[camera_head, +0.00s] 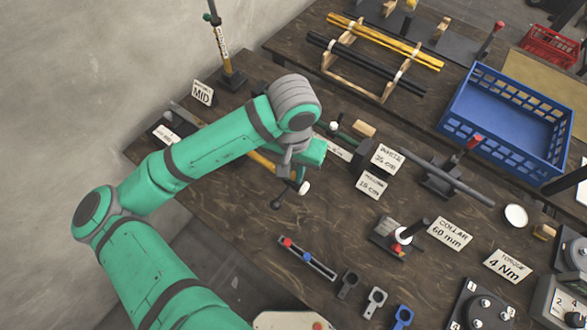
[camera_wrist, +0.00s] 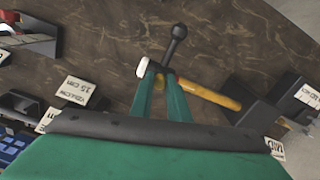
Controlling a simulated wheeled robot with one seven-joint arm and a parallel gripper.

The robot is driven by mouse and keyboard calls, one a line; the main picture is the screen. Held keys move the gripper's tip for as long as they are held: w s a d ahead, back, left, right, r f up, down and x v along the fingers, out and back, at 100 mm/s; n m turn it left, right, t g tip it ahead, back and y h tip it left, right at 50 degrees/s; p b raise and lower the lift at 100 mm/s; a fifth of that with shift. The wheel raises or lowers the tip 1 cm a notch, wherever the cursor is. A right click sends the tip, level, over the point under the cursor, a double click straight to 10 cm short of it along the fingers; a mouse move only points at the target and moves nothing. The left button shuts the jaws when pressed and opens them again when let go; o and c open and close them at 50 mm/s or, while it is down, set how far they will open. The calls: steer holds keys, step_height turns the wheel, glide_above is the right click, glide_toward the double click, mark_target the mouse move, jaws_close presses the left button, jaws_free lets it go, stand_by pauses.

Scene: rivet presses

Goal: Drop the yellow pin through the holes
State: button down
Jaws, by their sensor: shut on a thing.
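The yellow pin (camera_head: 262,162) is a yellow bar with a white end, low over the table at the left of the head view. In the wrist view the yellow pin (camera_wrist: 216,97) runs from the white end, past the fingertips, to a dark block at right. My gripper (camera_head: 288,170) is shut on it near the white end, though my fingers (camera_wrist: 162,80) partly hide the contact. A dark stem with a ball end (camera_head: 278,204) sticks out beside the fingertips. I cannot tell whether it touches them. I cannot make out the holes.
A MID card (camera_head: 202,92) and a yellow-striped post (camera_head: 222,40) stand behind my arm. Small cards (camera_head: 371,184) and a press with a red knob (camera_head: 443,178) are to the right. A blue crate (camera_head: 510,128) is farther right.

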mark_target(293, 176)
steer(key=shift+f, duration=0.2)
steer(key=c, duration=1.6)
jaws_free()
steer(key=shift+r, duration=0.1)
step_height(293, 176, up, 11)
steer(key=shift+f, duration=0.2)
steer(key=shift+s, duration=0.1)
